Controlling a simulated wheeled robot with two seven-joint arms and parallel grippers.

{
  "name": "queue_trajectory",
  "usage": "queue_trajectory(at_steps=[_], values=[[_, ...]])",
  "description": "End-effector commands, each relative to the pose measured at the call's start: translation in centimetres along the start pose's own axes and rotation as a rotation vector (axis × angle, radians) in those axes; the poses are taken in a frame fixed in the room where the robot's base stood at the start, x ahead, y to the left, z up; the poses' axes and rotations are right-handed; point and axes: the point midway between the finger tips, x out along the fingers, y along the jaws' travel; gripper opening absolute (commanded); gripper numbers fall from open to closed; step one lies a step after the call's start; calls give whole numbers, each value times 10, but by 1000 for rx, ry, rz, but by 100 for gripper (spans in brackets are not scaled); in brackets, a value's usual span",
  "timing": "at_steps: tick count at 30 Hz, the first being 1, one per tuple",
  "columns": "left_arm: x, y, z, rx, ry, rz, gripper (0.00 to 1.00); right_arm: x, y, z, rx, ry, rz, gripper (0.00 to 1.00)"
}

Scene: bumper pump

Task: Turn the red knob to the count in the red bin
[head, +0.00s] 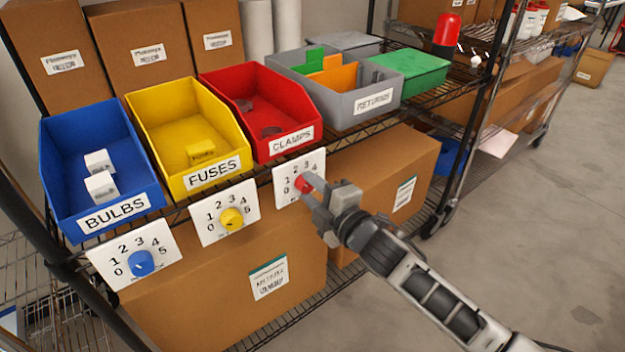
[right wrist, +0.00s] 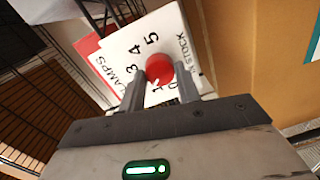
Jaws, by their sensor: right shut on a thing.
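The red bin (head: 294,96), labelled CLAMPS, sits on the wire shelf with two dark reddish clamps (head: 270,131) showing inside. Below it a white dial plate (head: 284,172) carries the red knob (head: 303,184), partly covered by my gripper in the head view. My right gripper (head: 317,192) is shut on the red knob. In the right wrist view the red knob (right wrist: 159,68) sits between the two fingertips, with numbers around it. A small white mark shows on its edge near the 1, but its exact setting is hard to read. My left gripper is not in view.
A yellow FUSES bin (head: 220,122) with a yellow knob (head: 231,219) and a blue BULBS bin (head: 143,169) with a blue knob (head: 141,263) are to the left. A grey returns bin (head: 352,108) stands right. Cardboard boxes (head: 385,165) sit below; floor is clear at right.

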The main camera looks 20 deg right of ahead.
Motion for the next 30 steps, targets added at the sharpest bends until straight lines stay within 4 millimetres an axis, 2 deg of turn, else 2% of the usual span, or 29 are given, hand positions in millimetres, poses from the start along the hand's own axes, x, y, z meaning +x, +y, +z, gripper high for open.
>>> queue_trajectory(at_steps=[3,9,19,30], values=[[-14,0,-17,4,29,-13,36,0,3,1,96,1,-6,10],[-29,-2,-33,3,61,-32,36,0,3,1,227,8,-11,10],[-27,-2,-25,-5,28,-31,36,0,1,2,341,14,-15,10],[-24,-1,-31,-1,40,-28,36,0,1,2,358,15,-16,10]])
